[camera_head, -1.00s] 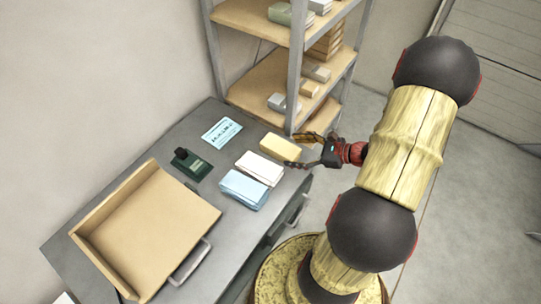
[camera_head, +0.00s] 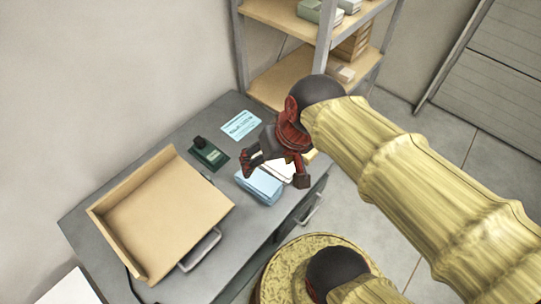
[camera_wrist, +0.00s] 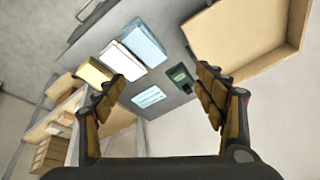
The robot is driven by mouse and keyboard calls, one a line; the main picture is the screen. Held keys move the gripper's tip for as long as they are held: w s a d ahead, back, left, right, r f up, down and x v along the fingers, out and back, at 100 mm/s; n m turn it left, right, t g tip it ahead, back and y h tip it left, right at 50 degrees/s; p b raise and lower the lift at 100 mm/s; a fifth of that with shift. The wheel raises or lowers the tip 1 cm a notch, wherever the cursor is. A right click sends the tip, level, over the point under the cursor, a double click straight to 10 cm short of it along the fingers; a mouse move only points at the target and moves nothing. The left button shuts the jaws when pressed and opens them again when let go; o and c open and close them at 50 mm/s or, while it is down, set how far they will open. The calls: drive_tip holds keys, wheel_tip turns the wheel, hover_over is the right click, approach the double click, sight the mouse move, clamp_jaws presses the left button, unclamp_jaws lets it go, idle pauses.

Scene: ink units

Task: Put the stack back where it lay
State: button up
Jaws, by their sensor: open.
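Three stacks lie side by side on the grey cabinet top (camera_head: 232,245). The light blue stack (camera_head: 259,187) is nearest the tray. The white stack (camera_wrist: 121,60) is in the middle, and my gripper largely covers it in the head view. The yellow stack (camera_wrist: 94,72) is at the other end, and only a sliver shows in the head view. My gripper (camera_head: 277,170) is open and empty above the stacks. In the wrist view its fingers (camera_wrist: 160,92) are spread wide, with nothing between them.
A tan open-sided tray (camera_head: 160,215) with a metal handle sits on the cabinet. A shelf unit (camera_head: 278,75) with boxes stands behind the cabinet.

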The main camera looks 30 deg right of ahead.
drive_tip(key=r+n, duration=0.1)
drive_tip(key=s+r+n+t+h, duration=0.1)
drive_tip(key=r, duration=0.1)
drive_tip(key=shift+a+r+n+t, duration=0.1)
drive_tip(key=shift+r+n+t, duration=0.05)
drive_tip(key=shift+n+t, duration=0.15)
idle(1.1)
